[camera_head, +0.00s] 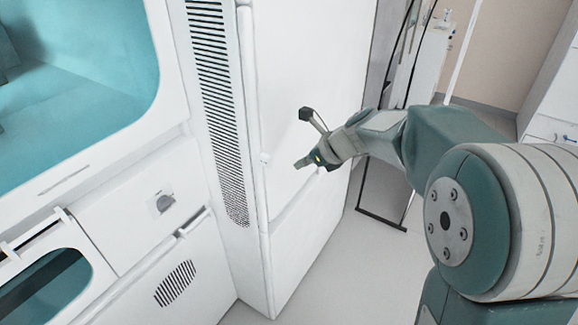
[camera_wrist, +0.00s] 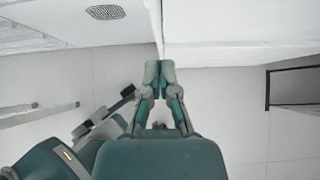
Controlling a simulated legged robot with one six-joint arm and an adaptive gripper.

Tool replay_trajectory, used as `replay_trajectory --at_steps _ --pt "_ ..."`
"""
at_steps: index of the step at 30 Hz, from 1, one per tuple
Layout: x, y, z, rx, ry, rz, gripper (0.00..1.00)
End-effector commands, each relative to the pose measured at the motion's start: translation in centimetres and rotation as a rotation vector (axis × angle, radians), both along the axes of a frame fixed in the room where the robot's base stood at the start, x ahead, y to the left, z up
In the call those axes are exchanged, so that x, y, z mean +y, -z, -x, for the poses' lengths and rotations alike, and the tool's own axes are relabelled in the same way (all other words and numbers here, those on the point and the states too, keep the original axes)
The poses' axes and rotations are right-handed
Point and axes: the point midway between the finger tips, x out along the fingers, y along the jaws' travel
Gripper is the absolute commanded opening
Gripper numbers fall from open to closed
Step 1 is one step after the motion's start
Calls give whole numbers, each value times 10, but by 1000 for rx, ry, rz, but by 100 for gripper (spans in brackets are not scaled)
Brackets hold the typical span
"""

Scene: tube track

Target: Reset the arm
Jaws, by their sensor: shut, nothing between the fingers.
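My arm reaches in from the right in the head view, bent, with my gripper (camera_head: 303,162) in front of the tall white cabinet (camera_head: 310,60). In the wrist view my gripper (camera_wrist: 159,72) points up the picture, its two fingertips together and nothing between them. The cabinet's lower edge lies just beyond the fingertips there; whether they touch it I cannot tell.
A white machine with a teal window (camera_head: 90,80) stands at the left. A dark vent strip (camera_head: 215,100) runs down beside the cabinet. A thin black frame (camera_head: 382,218) stands on the floor behind my arm. Grey floor (camera_head: 345,275) is open below my arm.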

Motion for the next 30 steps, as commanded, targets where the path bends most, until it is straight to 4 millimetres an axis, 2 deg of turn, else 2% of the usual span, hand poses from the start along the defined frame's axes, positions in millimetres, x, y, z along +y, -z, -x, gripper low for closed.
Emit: replay_trajectory --at_steps 3,9,14,17,20,23,30 --pt "-13 -17 10 -3 1 1 0" --pt "-31 -40 24 -1 0 2 0" --pt "-38 -48 30 -1 -6 4 0" --pt "-39 -52 42 -41 -63 59 0" --pt "-38 -57 71 -136 -212 196 0" --pt "-38 -59 108 -257 -420 382 0" --pt "-52 -54 191 -501 -955 809 0"
